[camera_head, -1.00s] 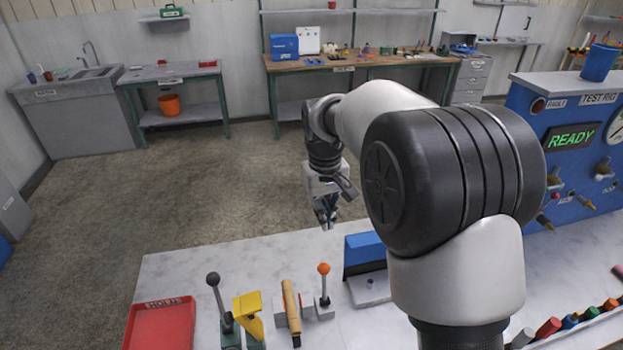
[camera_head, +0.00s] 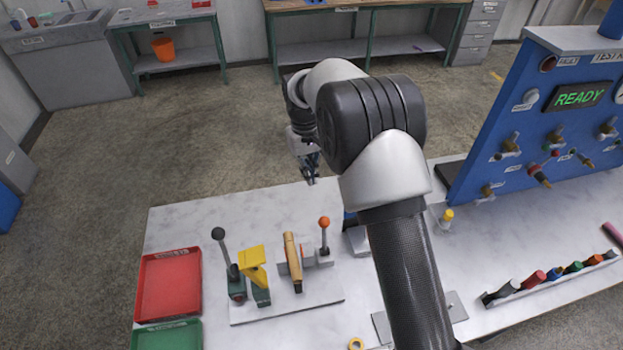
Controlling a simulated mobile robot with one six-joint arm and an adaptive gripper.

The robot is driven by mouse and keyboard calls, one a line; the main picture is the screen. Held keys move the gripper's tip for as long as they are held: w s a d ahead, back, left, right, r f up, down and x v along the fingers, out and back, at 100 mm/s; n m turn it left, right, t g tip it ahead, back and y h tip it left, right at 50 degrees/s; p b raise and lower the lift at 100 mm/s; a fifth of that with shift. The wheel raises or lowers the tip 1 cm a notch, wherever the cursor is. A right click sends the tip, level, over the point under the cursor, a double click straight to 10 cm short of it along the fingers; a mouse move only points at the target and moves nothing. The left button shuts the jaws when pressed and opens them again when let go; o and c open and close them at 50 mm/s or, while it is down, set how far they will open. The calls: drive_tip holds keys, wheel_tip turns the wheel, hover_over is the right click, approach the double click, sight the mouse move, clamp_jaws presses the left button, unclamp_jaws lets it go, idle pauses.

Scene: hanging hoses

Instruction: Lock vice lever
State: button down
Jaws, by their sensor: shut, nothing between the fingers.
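A lever with an orange knob (camera_head: 324,240) stands upright on a grey block, beside a tan, wooden-looking piece (camera_head: 292,258) that lies between grey blocks like a small vice. To its left, a lever with a dark grey knob (camera_head: 224,252) leans slightly left on a dark green base, next to a yellow block (camera_head: 253,266). I cannot tell for sure which lever the task means. My gripper (camera_head: 311,178) is shut and empty. It points down near the bench's far edge, behind the orange-knobbed lever in the picture and apart from both levers.
A red tray (camera_head: 168,290) and a green tray (camera_head: 165,338) are at the left of the bench (camera_head: 180,223). At the right stand the blue test rig (camera_head: 520,110) reading READY and a rack of coloured pieces (camera_head: 550,277). My arm covers part of the bench's middle.

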drive_tip(key=s+d+f, duration=0.2)
drive_tip(key=s+f, duration=0.2)
drive_tip(key=f, duration=0.4)
drive_tip(key=shift+f+b, duration=0.25)
drive_tip(key=shift+b, duration=0.05)
